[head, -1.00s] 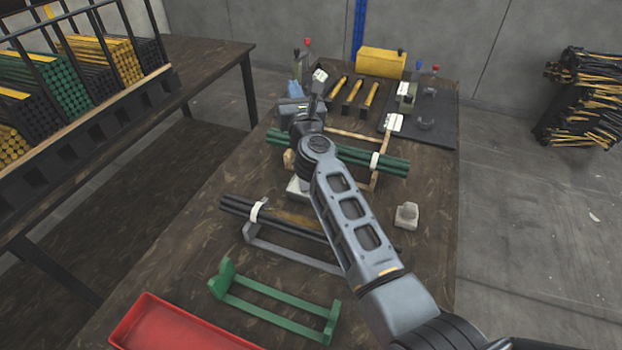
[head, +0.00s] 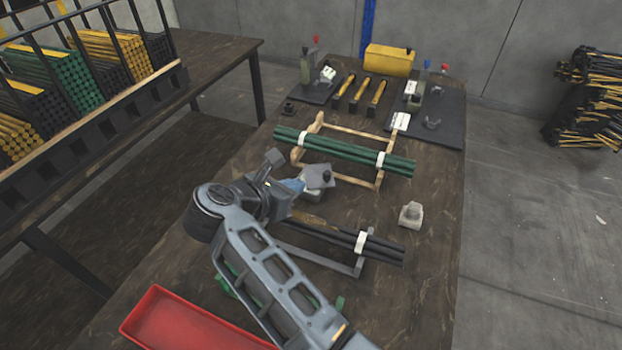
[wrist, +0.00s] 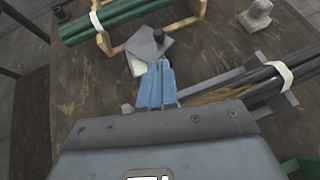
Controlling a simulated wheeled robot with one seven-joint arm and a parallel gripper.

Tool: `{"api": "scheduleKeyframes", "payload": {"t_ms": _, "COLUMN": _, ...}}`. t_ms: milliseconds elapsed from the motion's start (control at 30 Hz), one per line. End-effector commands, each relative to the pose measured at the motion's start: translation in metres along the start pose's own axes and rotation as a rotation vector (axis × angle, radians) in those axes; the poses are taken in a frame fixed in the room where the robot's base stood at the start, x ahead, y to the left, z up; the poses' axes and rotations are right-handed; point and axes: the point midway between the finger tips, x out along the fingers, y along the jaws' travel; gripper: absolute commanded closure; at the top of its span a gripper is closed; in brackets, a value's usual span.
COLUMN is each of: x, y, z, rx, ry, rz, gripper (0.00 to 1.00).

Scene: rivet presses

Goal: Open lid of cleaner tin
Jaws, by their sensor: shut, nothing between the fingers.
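The cleaner tin appears to be the small pale box (wrist: 136,66) mid-table, mostly hidden under a grey square lid plate (wrist: 148,46) with a dark knob (wrist: 158,36). The plate also shows in the head view (head: 313,172), with its knob (head: 326,176) at the right. In the wrist view the plate sits turned, with the pale body showing at its left. My gripper (wrist: 154,66) has its blue fingers shut and empty. Their tips are at the plate's near edge; I cannot tell whether they touch it. The head view shows the gripper (head: 297,184) left of the plate.
Green rods (head: 340,154) lie on a wooden cradle behind the plate. Dark rods (head: 380,246) rest on a grey cradle just in front, close to my arm. A pale block (head: 410,215) stands at the right. A red tray (head: 185,322) is at the front left.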

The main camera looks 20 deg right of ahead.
Motion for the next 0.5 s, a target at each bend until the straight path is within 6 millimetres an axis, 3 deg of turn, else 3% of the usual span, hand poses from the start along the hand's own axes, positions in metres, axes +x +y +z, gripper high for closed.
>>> {"api": "scheduleKeyframes", "payload": {"t_ms": 500, "x": 0.079, "y": -0.001, "z": 0.002, "rx": 0.001, "ry": 0.000, "rz": -0.003, "gripper": 1.00}}
